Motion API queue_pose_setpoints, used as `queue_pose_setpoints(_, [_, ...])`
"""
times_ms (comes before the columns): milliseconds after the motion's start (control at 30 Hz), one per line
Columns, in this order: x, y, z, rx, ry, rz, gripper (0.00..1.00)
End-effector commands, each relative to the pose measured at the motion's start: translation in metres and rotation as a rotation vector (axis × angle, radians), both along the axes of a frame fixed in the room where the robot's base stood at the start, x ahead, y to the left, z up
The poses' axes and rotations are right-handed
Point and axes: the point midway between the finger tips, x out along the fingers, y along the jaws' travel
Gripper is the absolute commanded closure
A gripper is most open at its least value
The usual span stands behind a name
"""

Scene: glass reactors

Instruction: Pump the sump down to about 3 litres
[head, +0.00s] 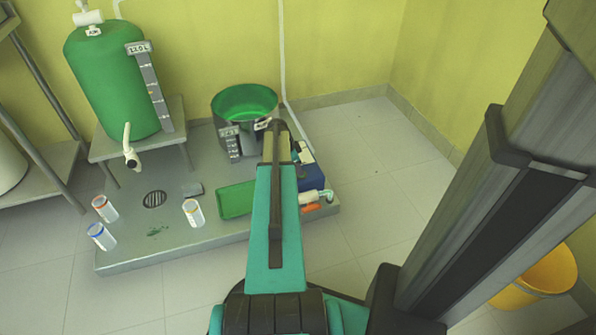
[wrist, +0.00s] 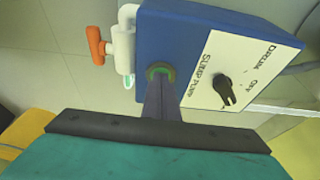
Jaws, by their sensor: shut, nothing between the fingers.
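The green sump tub (head: 228,108) stands at the back of the grey platform, with a level gauge (head: 231,143) whose reading I cannot make out. A blue pump box (head: 313,178) sits right of it, partly hidden by my arm. In the wrist view the box (wrist: 185,30) has a white panel marked SUMP PUMP, OFF and DRUM, with a black knob (wrist: 222,90); I cannot tell its setting. My gripper (wrist: 159,78) is shut and empty, its tip at a green-ringed round fitting (wrist: 160,70) on the box. Contact is unclear.
A white outlet (wrist: 124,45) with an orange handle (wrist: 97,46) is beside the box. A green drum (head: 108,80) with a gauge and tap stands on a bench at left. Several small containers (head: 194,213) and a floor drain (head: 154,199) are on the platform. A yellow bucket (head: 545,278) stands at right.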

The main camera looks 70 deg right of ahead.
Motion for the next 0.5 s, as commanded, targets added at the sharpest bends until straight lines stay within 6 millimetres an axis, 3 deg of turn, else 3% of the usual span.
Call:
queue_pose_setpoints(33, [-0.002,-0.001,-0.011,0.003,-0.001,-0.002,1.00])
queue_pose_setpoints(167, [-0.002,-0.001,-0.010,0.002,-0.001,-0.001,1.00])
queue_pose_setpoints(500, [0.001,0.002,0.012,0.000,-0.003,0.002,1.00])
